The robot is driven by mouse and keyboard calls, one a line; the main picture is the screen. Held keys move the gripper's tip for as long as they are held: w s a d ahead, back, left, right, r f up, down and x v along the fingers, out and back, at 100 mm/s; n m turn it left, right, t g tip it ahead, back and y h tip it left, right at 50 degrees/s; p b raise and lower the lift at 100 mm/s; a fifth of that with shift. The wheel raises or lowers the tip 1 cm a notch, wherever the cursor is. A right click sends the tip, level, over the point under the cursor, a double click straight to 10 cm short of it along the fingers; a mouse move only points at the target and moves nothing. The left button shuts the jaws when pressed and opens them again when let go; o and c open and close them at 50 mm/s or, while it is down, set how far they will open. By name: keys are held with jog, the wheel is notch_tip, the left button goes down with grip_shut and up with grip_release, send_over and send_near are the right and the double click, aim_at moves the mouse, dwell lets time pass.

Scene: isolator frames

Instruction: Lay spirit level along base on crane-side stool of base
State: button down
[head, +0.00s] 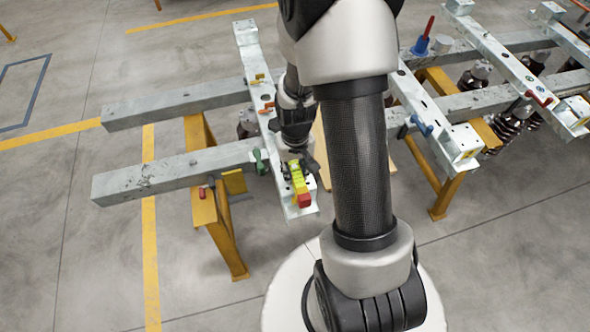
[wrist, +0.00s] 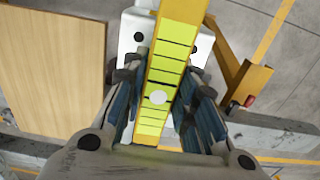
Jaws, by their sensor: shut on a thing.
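The spirit level is a yellow bar with a red end (head: 304,201); in the wrist view its yellow marked face (wrist: 172,50) runs lengthwise between my fingers. My gripper (wrist: 163,84) is shut on it, with a finger on each side. In the head view my gripper (head: 298,164) is over the near end of a pale galvanized base (head: 253,60), and the level points along that base. A pale plate with dark holes (wrist: 133,40) shows beneath the level in the wrist view. I cannot tell whether the level touches it.
Two grey beams (head: 150,176) cross under the base on yellow trestles (head: 215,222). A green clamp (head: 259,161) and orange pieces sit close to my gripper. More bases (head: 440,135) with dark insulators stand at right. A wooden board (wrist: 50,65) lies beside the level in the wrist view.

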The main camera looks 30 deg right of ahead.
jog(key=c, duration=1.8)
grip_release()
jog(key=shift+f, duration=0.15)
jog(key=o, duration=0.5)
notch_tip(320, 180, up, 13)
jog(key=p, duration=0.4)
notch_tip(320, 180, up, 7)
jog(key=t, duration=0.1)
send_over(295, 168)
jog(key=a, duration=0.3)
jog(key=s+a+r+n+t, duration=0.1)
jog(key=s+a+r, duration=0.3)
jog(key=s+r, duration=0.2)
jog(key=s+a+r+n+t, duration=0.2)
jog(key=s+a+r, duration=0.1)
jog(key=s+r, duration=0.4)
jog(key=shift+s+a+t, duration=0.3)
jog(key=shift+a, duration=0.05)
